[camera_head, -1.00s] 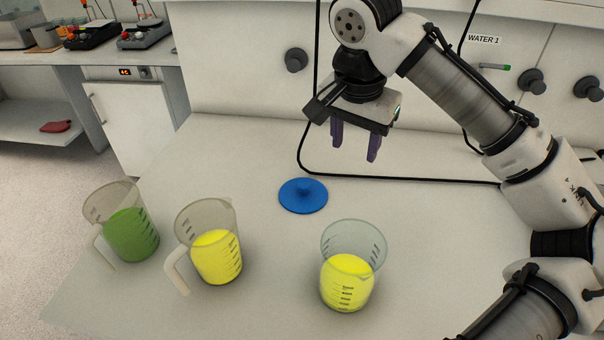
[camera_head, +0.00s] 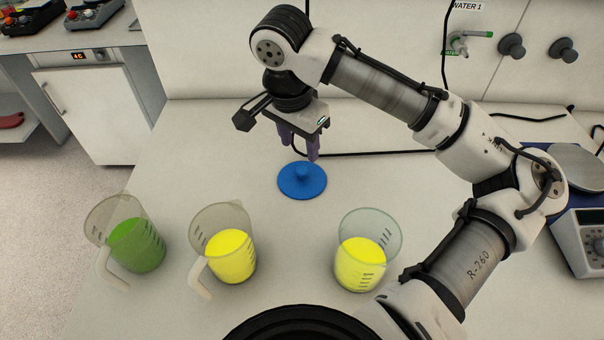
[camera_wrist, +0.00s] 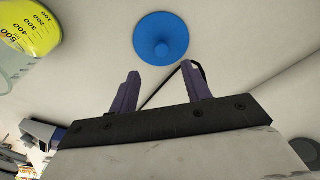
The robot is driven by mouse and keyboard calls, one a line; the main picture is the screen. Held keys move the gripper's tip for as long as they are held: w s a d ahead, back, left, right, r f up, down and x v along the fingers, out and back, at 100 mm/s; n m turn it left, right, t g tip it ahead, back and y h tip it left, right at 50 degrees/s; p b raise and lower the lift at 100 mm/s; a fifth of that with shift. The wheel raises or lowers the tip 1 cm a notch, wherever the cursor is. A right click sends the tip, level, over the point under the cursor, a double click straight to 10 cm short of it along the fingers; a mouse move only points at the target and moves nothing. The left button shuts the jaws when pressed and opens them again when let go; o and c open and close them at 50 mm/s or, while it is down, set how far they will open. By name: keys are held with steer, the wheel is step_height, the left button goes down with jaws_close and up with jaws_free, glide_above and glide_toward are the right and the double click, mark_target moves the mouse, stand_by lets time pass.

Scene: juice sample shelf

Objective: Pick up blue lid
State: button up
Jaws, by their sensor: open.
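The blue lid (camera_head: 302,181) lies flat on the white bench, a round disc with a small knob at its centre. In the wrist view the lid (camera_wrist: 161,38) is at the top, beyond the fingertips. My gripper (camera_head: 299,154) points down, just behind and above the lid, with its purple fingers apart and nothing between them. In the wrist view my gripper (camera_wrist: 160,75) also shows open and empty. The lid and the fingers look apart.
A jug with green liquid (camera_head: 137,245), a jug with yellow liquid (camera_head: 230,257) and a handleless-looking beaker with yellow liquid (camera_head: 361,264) stand in front of the lid. A black cable (camera_head: 385,153) runs behind it. A scale (camera_head: 585,240) stands at the right.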

mark_target(302, 169)
steer(key=shift+w+d+f+p, duration=0.1)
steer(key=shift+w+f+p, duration=0.2)
steer(key=shift+f, duration=1.15)
steer(key=shift+w+d+f+p, duration=0.1)
steer(key=shift+f+p, duration=0.25)
steer(key=shift+f, duration=1.05)
steer(key=shift+w+d+f+p, duration=0.15)
steer(key=shift+f+p, duration=0.2)
steer(key=shift+f, duration=1.1)
steer(key=shift+a, duration=0.1)
jaws_close()
steer(key=shift+r, duration=0.15)
step_height(302, 169, up, 20)
steer(key=b, duration=0.2)
